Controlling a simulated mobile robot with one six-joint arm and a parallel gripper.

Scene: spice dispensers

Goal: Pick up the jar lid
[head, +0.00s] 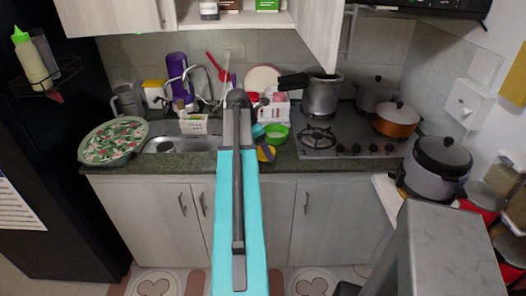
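I cannot make out a separate jar lid for certain. Several clear spice containers with brown contents (503,175) and red parts (479,206) stand at the right edge of the head view, partly cut off by the frame. Whether a red part is a loose lid or part of a container, I cannot tell. My turquoise and grey arm rises through the middle of the view toward the counter, left of these containers. My gripper cannot be made out; no fingertips show.
A dark counter holds a sink (185,144), a patterned tray (113,141) and a hob (345,143) with pots. A grey cooker with a black lid (441,160) stands on a white ledge near the spice containers. A cabinet door (318,30) hangs open above. A black fridge stands left.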

